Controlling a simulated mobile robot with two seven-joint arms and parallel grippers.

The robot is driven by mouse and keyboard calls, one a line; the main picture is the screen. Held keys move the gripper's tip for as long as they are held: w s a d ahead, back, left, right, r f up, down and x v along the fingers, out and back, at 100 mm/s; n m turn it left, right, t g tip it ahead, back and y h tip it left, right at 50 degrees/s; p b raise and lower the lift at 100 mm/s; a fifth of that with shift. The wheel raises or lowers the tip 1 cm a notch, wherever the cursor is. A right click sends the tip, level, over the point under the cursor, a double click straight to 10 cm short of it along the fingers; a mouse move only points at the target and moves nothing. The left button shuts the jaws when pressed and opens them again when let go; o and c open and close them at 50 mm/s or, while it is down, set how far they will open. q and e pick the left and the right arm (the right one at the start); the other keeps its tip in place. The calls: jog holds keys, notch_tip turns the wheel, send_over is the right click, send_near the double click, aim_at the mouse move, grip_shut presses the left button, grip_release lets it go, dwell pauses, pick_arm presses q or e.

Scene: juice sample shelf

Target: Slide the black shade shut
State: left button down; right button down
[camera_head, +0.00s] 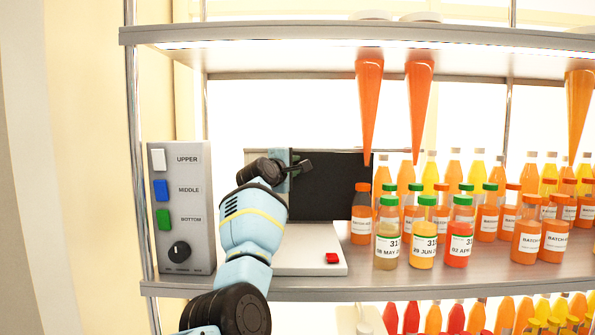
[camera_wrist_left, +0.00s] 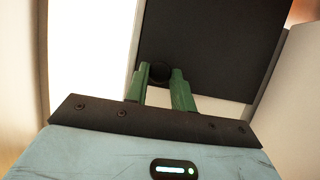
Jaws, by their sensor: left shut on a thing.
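The black shade (camera_head: 335,188) is a dark flat panel standing at the back of a white-based device (camera_head: 310,264) on the middle shelf. In the left wrist view the shade (camera_wrist_left: 222,42) has a round black knob (camera_wrist_left: 158,72) near its lower left edge. A bright white area (camera_wrist_left: 95,50) shows uncovered to the left of the shade. My left gripper (camera_head: 298,165) is at the shade's left edge, and its green fingers (camera_wrist_left: 160,85) are closed around the knob. My arm hides part of the device's left side. My right gripper is not in view.
A grey control box (camera_head: 182,210) with white, blue and green buttons and a dial stands to the left. A red button (camera_head: 332,258) is on the device's base. Several juice bottles (camera_head: 424,240) stand close on the right. Orange cones (camera_head: 369,105) hang from the upper shelf (camera_head: 300,33).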

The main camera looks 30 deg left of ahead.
pick_arm(q)
jog(key=shift+s+a+r, duration=0.1)
jog(key=shift+a, duration=0.05)
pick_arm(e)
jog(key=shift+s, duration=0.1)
pick_arm(q)
jog(key=c, duration=1.2)
grip_release()
jog(key=shift+s+d+r+p, duration=0.3)
jog(key=shift+s+d+r, duration=0.5)
jog(key=shift+s+d, duration=1.05)
jog(key=shift+s+d+r+p, duration=0.25)
jog(key=shift+s+d+r, duration=0.7)
jog(key=shift+s, duration=1.75)
jog(key=shift+s+d+r+p, duration=0.3)
jog(key=shift+s+d+r, duration=0.4)
jog(key=shift+s+d, duration=1.2)
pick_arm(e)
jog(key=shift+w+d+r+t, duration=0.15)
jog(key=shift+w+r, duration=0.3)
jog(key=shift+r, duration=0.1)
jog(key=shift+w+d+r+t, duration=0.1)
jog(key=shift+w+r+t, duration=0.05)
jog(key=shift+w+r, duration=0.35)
